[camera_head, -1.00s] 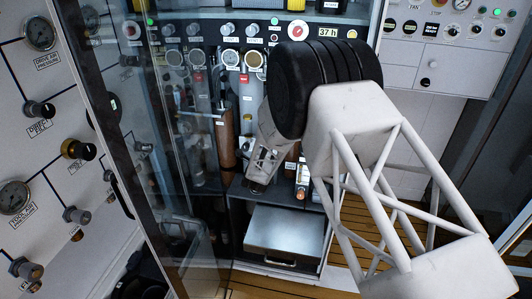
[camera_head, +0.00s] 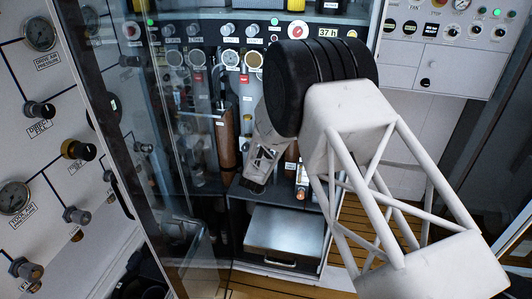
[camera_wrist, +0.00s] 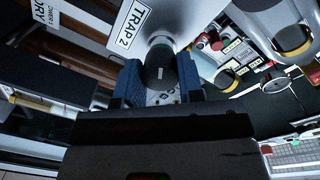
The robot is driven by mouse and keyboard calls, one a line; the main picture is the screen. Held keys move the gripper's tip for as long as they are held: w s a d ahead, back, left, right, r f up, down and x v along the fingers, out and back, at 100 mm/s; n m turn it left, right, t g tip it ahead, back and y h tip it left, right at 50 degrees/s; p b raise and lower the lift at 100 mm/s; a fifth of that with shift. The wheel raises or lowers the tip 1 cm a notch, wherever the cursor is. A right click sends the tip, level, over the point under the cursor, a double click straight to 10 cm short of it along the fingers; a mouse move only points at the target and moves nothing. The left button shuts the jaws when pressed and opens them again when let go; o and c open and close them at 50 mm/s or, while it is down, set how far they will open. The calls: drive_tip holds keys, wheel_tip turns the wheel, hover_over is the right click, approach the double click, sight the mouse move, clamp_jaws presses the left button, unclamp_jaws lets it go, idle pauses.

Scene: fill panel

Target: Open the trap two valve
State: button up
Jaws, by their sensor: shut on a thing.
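In the wrist view, a white sign reading "TRAP 2" (camera_wrist: 132,24) sits on a pale plate. Beside it, a dark rounded valve knob (camera_wrist: 160,66) on a metal stem stands between the blue finger pads of my gripper (camera_wrist: 161,82). The pads press on it from both sides, so my gripper is shut on the knob. The knob's lower part is partly hidden by my gripper. In the head view, my arm reaches into the glass-fronted cabinet and hides the fingertips and the knob. I cannot tell the valve's angle of turn.
A glass door (camera_head: 150,190) stands to the left of my arm. Gauges (camera_head: 231,60) and small knobs line the cabinet's back panel. A metal box (camera_head: 284,236) sits on the low shelf. A wall panel with dials (camera_head: 40,34) is at far left.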

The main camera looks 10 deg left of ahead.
drive_tip(key=n, duration=0.9)
drive_tip(key=shift+h, duration=0.3)
drive_tip(key=shift+n, duration=0.3)
drive_tip(key=o, duration=0.9)
drive_tip(key=shift+s, duration=0.1)
drive_tip(key=shift+s+a+r, duration=0.1)
drive_tip(key=shift+s+a, duration=0.05)
drive_tip(key=shift+s, duration=1.75)
drive_tip(key=shift+s+a, duration=0.1)
drive_tip(key=shift+s, duration=1.8)
